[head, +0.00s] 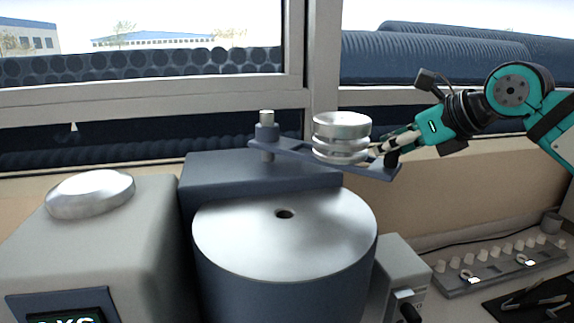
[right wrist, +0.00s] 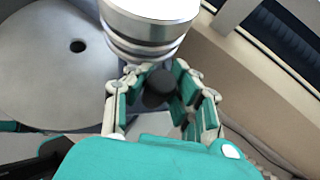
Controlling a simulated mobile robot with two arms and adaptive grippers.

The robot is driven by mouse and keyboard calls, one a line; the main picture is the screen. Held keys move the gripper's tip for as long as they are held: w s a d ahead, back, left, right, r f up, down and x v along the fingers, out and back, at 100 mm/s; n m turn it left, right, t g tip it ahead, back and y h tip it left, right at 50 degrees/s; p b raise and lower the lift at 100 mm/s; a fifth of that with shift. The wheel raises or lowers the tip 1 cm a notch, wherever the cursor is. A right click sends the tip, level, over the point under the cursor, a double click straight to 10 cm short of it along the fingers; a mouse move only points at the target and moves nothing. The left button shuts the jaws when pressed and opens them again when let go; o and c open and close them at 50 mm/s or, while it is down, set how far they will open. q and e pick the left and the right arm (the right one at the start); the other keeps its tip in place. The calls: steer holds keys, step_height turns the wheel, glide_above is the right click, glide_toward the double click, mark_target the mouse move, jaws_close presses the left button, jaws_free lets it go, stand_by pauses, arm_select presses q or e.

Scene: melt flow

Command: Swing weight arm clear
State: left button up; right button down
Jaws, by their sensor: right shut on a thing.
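The weight arm (head: 298,153) is a dark blue bar on an upright post (head: 267,140), reaching to the right. A stack of silver weights (head: 341,126) sits on it; it also shows in the right wrist view (right wrist: 148,22). The dark bore (head: 285,213) in the round silver top (head: 240,235) is uncovered; the weights stand behind and to the right of it. My right gripper (head: 383,150) is at the arm's outer end, its fingers closed around a dark round knob (right wrist: 158,87) beside the weights. My left gripper is not in view.
A grey unit with a domed silver top (head: 90,194) and a display stands at left. A small grey box (head: 403,275) stands right of the barrel. A rack of small parts (head: 500,264) and a black mat (head: 530,302) lie at right. The window is behind.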

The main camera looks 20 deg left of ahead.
steer(key=shift+w+d+p, duration=0.2)
steer(key=shift+w+p, duration=0.2)
steer(key=shift+w, duration=0.2)
steer(key=shift+w+d+p, duration=0.15)
steer(key=shift+w+p, duration=0.25)
steer(key=shift+w, duration=0.35)
steer(key=w, duration=0.4)
steer(key=shift+d+r+p, duration=0.1)
steer(key=shift+d+p, duration=0.05)
steer(key=shift+p, duration=0.15)
steer(key=c, duration=1.4)
jaws_free()
steer(key=shift+d, duration=0.1)
steer(key=o, duration=0.3)
steer(key=shift+d, duration=0.25)
steer(key=shift+a, duration=0.1)
